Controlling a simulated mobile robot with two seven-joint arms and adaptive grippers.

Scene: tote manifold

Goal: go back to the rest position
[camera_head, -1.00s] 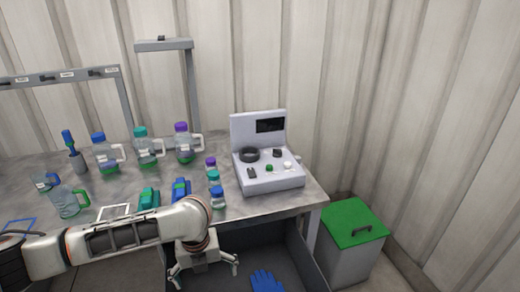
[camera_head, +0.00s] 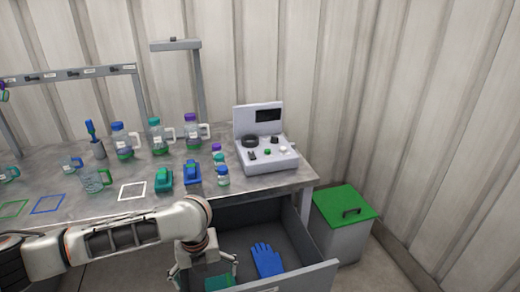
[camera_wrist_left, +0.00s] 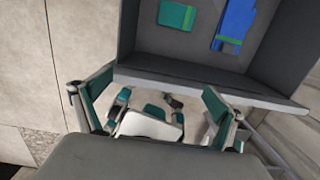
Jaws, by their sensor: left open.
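My left gripper (camera_head: 205,278) hangs at the front of the table, by the left part of the open drawer. It is open, with its two fingers spread apart in the left wrist view (camera_wrist_left: 155,105). No object is held between the fingertips. The wrist view shows it outside the drawer's front wall (camera_wrist_left: 200,84). My left arm crosses the lower left of the head view and hides part of the table's front.
The open grey drawer (camera_head: 318,272) juts out, holding a blue glove (camera_head: 267,260) and a teal item (camera_head: 219,283). A green-lidded bin (camera_head: 343,215) stands right.

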